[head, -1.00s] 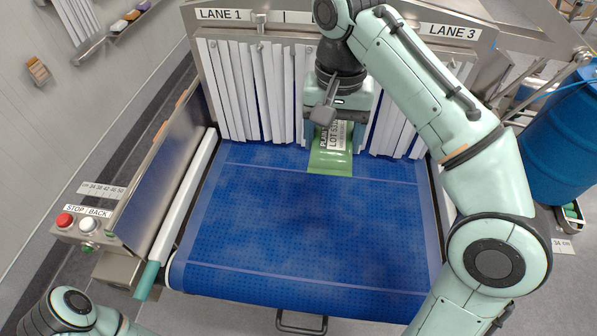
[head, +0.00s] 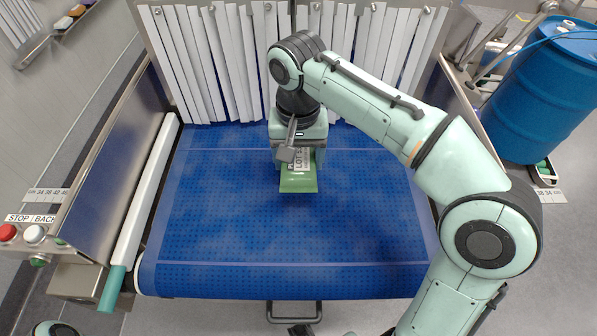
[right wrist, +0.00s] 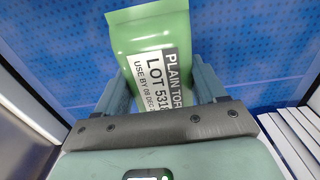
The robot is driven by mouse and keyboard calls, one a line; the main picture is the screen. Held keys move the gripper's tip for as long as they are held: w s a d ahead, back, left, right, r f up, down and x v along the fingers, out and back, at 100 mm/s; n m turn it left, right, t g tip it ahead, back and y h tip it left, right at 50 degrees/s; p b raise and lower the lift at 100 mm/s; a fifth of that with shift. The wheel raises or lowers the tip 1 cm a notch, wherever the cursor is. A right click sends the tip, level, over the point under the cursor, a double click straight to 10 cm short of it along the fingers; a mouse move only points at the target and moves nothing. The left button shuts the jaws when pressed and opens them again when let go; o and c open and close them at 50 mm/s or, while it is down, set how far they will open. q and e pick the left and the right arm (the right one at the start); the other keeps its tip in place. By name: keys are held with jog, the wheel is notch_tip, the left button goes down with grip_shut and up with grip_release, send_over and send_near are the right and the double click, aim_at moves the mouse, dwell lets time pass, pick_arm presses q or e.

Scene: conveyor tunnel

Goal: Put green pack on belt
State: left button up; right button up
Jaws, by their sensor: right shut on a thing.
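The green pack (head: 298,185) has a white and black label reading LOT. My right gripper (head: 299,165) is shut on it, over the blue belt (head: 220,225) and in front of the strip curtain. In the right wrist view the pack (right wrist: 150,35) sits between the two fingers of my right gripper (right wrist: 158,88), with its far end sticking out over the blue belt (right wrist: 55,45). I cannot tell whether the pack touches the belt. My left gripper is out of view.
White curtain strips (head: 225,65) hang across the back of the belt. A white side rail (head: 150,195) and a red button (head: 7,232) are on the left. A blue barrel (head: 545,90) stands at right. The front of the belt is clear.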

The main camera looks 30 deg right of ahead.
aim_at(298, 155)
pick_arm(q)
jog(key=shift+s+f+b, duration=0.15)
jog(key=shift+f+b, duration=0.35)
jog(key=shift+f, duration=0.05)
pick_arm(e)
jog(key=shift+f, duration=2.05)
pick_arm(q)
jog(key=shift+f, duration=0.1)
pick_arm(e)
jog(key=shift+w+f, duration=0.1)
jog(key=o, duration=1.5)
jog(key=shift+f, duration=0.1)
notch_tip(298, 155, up, 12)
jog(key=p, duration=0.3)
jog(key=shift+r+p, duration=0.2)
jog(key=shift+p, duration=0.15)
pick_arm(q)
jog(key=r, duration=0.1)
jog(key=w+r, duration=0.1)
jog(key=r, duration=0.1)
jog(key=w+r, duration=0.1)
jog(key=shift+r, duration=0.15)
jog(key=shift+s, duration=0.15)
pick_arm(e)
jog(key=shift+f, duration=0.1)
